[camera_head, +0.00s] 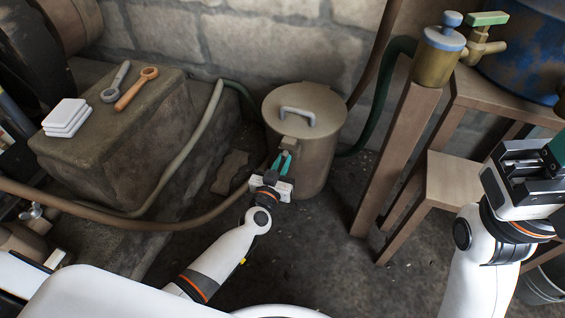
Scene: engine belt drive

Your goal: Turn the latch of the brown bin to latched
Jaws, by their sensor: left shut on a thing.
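The brown bin (322,165) stands on the floor against the stone wall, with its round lid (280,100) on and a grey handle on top. Its latch (290,144) is a small brown piece on the front, just below the lid rim. My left gripper (284,161) reaches up to the bin's front and its teal fingers are shut on the latch. The fingers hide the latch's lower part, so I cannot tell its exact angle. My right gripper (551,158) is at the right edge, away from the bin, with its fingers partly cut off by the frame.
A hose (130,222) crosses the floor left of the bin. A wooden stand (398,165) is to the right.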

